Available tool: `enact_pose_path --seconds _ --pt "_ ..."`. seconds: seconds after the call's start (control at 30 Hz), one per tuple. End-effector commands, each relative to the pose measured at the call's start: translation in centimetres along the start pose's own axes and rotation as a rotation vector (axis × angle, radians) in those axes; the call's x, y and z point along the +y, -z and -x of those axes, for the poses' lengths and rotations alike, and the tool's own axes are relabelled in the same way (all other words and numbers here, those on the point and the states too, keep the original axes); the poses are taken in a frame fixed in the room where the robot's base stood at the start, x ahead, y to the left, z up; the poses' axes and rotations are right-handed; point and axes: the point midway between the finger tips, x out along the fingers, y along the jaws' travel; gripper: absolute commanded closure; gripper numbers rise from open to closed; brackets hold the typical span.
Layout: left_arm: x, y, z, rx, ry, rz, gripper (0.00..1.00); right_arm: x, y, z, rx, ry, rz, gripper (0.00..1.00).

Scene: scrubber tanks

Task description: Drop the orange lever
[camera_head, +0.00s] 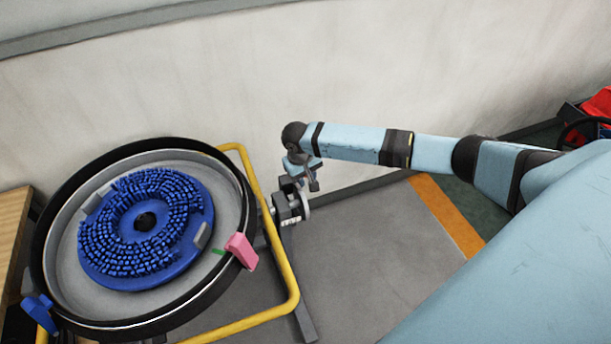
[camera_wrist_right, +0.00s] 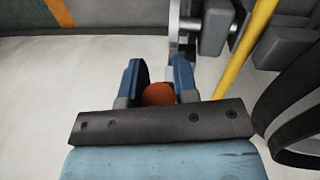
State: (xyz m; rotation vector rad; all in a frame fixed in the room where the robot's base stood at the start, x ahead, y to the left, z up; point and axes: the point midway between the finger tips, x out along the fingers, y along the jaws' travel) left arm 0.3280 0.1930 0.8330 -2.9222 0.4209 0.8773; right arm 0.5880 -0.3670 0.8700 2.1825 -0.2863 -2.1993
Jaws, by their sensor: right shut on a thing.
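My right gripper (camera_head: 305,175) is beside the tank on its right, just above a grey and black fitting (camera_head: 288,207) on the tank's side. In the right wrist view its two blue fingers (camera_wrist_right: 158,80) stand on either side of the rounded orange-red end of the orange lever (camera_wrist_right: 158,94), and the gripper is shut on it. The rest of the lever is hidden between the fingers. In the head view the gripper hides the lever. My left gripper is not in view.
The round tank (camera_head: 62,245) holds a blue scrubber brush (camera_head: 145,222). A pink clip (camera_head: 240,250) and a blue clip (camera_head: 40,312) sit at its rim. A yellow tube frame (camera_head: 285,265) surrounds the tank's right side. Grey floor (camera_head: 375,250) to the right is clear.

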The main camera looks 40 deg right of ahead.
Motion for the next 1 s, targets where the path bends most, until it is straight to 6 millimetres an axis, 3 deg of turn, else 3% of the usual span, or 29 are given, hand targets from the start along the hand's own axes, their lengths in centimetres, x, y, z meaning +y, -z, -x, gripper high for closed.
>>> enact_pose_path --seconds 0.37,0.63,1.0 --pt "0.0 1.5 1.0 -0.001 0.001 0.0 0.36 -0.4 -1.6 -1.2 0.115 -0.014 -0.017 1.0" --pt "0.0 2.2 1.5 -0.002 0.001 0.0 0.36 -1.1 -3.5 -4.4 0.321 -0.04 -0.049 1.0" --pt "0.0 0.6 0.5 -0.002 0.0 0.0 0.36 -1.9 -4.7 -8.6 0.574 -0.072 -0.089 1.0"
